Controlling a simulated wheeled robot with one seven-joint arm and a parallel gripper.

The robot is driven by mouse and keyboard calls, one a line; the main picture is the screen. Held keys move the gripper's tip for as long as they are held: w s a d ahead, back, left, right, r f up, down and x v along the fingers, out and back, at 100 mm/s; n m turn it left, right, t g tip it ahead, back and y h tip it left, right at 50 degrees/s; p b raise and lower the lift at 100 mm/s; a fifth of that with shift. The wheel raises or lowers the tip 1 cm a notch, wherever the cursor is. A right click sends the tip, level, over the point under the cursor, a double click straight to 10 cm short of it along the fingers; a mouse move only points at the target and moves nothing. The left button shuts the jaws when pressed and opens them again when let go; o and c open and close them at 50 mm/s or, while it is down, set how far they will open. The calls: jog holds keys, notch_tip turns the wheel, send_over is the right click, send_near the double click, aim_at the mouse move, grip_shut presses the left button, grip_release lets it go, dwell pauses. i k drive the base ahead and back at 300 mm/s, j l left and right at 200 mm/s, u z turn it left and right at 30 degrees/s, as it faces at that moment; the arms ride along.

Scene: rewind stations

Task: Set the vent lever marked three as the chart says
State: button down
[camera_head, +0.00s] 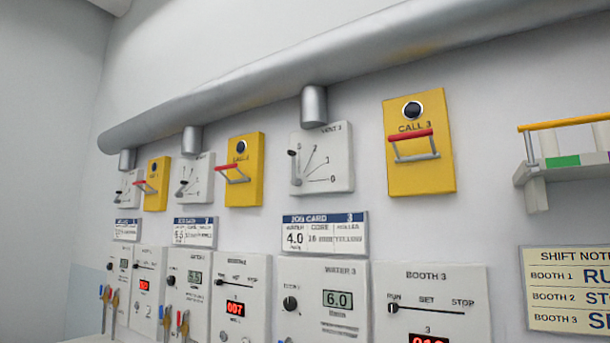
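The vent 3 panel (336,170) is a white plate on the wall, under a short duct stub. Its dark lever (293,168) stands near upright from a pivot at the lower left, pointing at the top mark of a fan-shaped scale. The scale lines run from the top round to a 0 at the right; the small figures are hard to read. No sheet in view can be clearly read as a vent chart. My gripper is not in view.
A yellow CALL 3 box (425,178) with a red-and-grey handle is right of the vent panel. A rack (562,170) and a cut-off shift note (570,288) are at the right. A large pipe (330,75) runs above.

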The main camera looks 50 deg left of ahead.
aim_at(292, 167)
jog(key=u, duration=2)
